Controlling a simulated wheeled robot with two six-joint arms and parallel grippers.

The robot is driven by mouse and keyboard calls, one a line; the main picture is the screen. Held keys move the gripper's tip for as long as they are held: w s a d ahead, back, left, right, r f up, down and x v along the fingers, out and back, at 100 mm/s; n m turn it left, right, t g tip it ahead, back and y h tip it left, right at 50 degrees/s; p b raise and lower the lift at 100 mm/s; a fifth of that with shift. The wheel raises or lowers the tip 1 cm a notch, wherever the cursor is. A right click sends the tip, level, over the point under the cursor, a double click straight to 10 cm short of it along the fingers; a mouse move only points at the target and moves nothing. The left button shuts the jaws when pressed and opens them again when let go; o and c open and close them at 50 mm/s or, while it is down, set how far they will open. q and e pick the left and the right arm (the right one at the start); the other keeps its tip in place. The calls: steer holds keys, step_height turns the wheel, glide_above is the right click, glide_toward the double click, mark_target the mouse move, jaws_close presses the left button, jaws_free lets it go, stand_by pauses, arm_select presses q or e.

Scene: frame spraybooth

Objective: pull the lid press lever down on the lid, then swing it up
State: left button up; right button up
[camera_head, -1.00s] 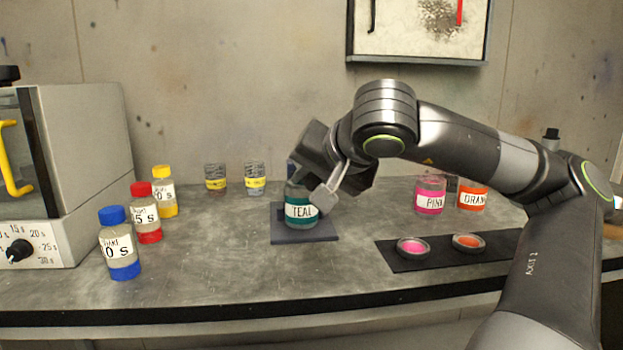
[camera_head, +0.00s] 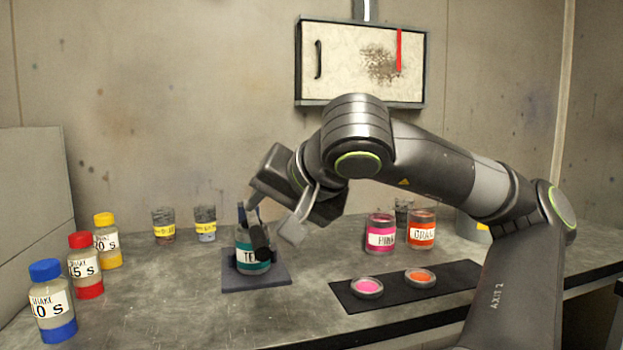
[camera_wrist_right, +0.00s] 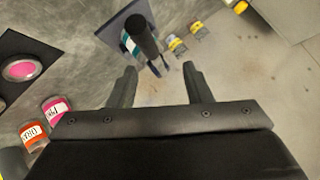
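A teal jar (camera_head: 250,262), its label partly covered, stands on a dark square base (camera_head: 262,280) on the counter. The lid press lever shows as a thick black handle (camera_head: 260,241) in front of the jar, with dark upright parts (camera_head: 241,214) behind it. In the right wrist view the black handle (camera_wrist_right: 141,36) lies beyond the fingertips, with the teal jar (camera_wrist_right: 127,43) beside it. My right gripper (camera_head: 272,216) is open and empty just above and right of the handle; its two fingers (camera_wrist_right: 158,74) are spread in the wrist view. The lid's seating is hidden. My left gripper is not in view.
A black mat (camera_head: 440,283) with a pink lid (camera_head: 367,287) and an orange lid (camera_head: 420,277) lies at right. Pink (camera_head: 381,235) and orange (camera_head: 421,232) jars stand behind it. Several shaker bottles stand at left. Two yellow-labelled jars (camera_head: 164,227) stand at back.

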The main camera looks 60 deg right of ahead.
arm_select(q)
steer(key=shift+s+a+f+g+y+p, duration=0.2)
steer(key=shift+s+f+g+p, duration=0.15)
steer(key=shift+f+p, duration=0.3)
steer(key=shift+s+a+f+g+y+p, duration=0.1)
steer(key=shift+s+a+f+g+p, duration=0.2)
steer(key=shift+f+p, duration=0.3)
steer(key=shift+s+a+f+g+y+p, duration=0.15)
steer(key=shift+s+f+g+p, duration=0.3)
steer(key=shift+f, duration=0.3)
arm_select(e)
steer(key=v, duration=1.2)
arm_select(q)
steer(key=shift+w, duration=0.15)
